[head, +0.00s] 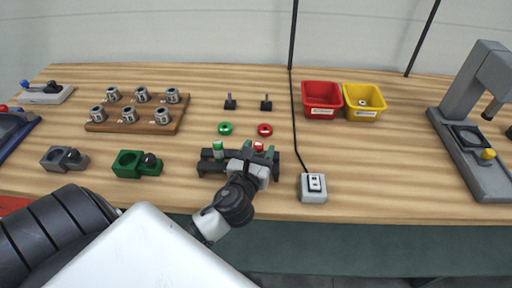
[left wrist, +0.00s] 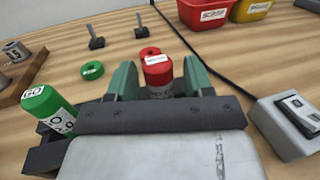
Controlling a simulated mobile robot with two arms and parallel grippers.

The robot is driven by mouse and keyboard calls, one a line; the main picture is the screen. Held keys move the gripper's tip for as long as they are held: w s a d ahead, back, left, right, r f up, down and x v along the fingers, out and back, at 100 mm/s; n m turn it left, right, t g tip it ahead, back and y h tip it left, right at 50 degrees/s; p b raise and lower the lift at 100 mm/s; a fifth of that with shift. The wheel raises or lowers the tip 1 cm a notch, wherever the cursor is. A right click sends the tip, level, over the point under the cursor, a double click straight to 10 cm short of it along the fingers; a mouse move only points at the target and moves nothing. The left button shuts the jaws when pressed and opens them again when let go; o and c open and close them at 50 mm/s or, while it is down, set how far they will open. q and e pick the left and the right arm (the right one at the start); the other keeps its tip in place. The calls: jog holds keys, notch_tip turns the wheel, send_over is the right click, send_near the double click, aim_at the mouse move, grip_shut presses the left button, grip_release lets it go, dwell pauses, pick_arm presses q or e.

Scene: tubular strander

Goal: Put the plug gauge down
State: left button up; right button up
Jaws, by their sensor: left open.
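A red-topped plug gauge (head: 258,147) stands at the right part of a black rack (head: 207,168). In the left wrist view the red gauge (left wrist: 157,72) stands between the green fingers of my left gripper (left wrist: 161,82). The fingers are open, with one on each side of it; the gauge's lower part is hidden by the gripper body. In the head view my left gripper (head: 259,154) is over the rack's right part. A green-topped gauge (head: 218,150) stands in the rack's left part; its GO label shows in the left wrist view (left wrist: 42,100). My right gripper is not in view.
A green ring (head: 225,128) and a red ring (head: 265,130) lie behind the rack. A grey switch box (head: 313,188) with a cable stands to the right. Red (head: 321,99) and yellow (head: 362,101) bins stand behind. A green block (head: 137,164) is to the left.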

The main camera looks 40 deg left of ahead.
pick_arm(q)
jog(key=b+v, duration=0.2)
jog(key=v, duration=0.9)
jog(key=shift+s+d+r, duration=0.15)
jog(key=shift+s, duration=0.35)
